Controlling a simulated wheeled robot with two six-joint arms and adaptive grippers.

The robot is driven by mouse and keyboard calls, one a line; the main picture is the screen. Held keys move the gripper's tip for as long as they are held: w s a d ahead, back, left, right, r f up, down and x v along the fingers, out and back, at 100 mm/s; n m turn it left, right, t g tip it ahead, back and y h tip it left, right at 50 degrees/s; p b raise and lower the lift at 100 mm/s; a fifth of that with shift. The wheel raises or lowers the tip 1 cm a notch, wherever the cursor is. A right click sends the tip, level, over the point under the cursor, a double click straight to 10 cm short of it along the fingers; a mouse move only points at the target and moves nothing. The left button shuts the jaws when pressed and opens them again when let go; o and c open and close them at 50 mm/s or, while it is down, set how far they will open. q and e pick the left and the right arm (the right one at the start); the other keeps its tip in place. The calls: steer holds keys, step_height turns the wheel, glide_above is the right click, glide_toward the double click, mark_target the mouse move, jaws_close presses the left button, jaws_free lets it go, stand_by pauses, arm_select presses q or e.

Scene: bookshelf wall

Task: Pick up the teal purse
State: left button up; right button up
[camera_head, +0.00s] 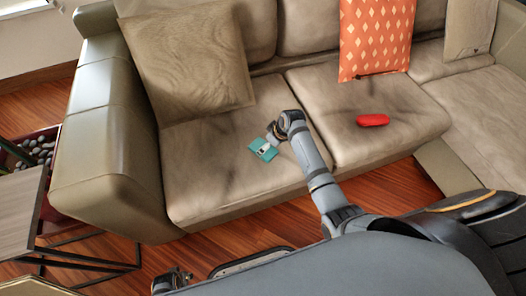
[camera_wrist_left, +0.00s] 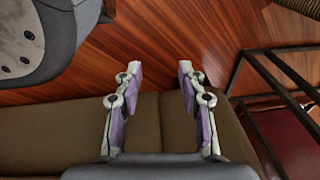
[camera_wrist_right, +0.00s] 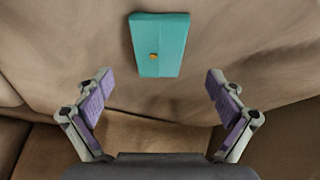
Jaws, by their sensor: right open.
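The teal purse (camera_head: 262,150) lies on the left seat cushion of the sofa, near its right side. My right gripper (camera_head: 271,138) is over the purse and partly covers it in the head view. In the right wrist view, the purse (camera_wrist_right: 160,32) lies flat beyond the fingertips, roughly centred, with a small gold clasp. The right gripper (camera_wrist_right: 158,78) is open and empty, with a gap between it and the purse. My left gripper (camera_wrist_left: 158,72) is open and empty over the wood floor, low at the left in the head view (camera_head: 172,281).
The beige sofa (camera_head: 205,195) holds a tan pillow (camera_head: 185,60), an orange patterned pillow (camera_head: 375,38) and a red object (camera_head: 373,120). A dark-framed side table (camera_head: 20,205) stands left of the sofa. Wood floor (camera_head: 180,258) lies in front.

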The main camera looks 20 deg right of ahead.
steer(key=b+x, duration=0.2)
steer(key=x, duration=0.3)
steer(key=shift+w+f, duration=0.1)
steer(key=shift+f, duration=0.15)
steer(key=shift+w+f, duration=0.1)
steer(key=shift+f, duration=0.05)
steer(key=c, duration=1.3)
arm_select(q)
steer(key=w+d+r, duration=0.2)
steer(key=w+r, duration=0.2)
steer(key=r, duration=0.1)
steer(key=shift+w+r, duration=0.2)
steer(key=shift+r, duration=0.05)
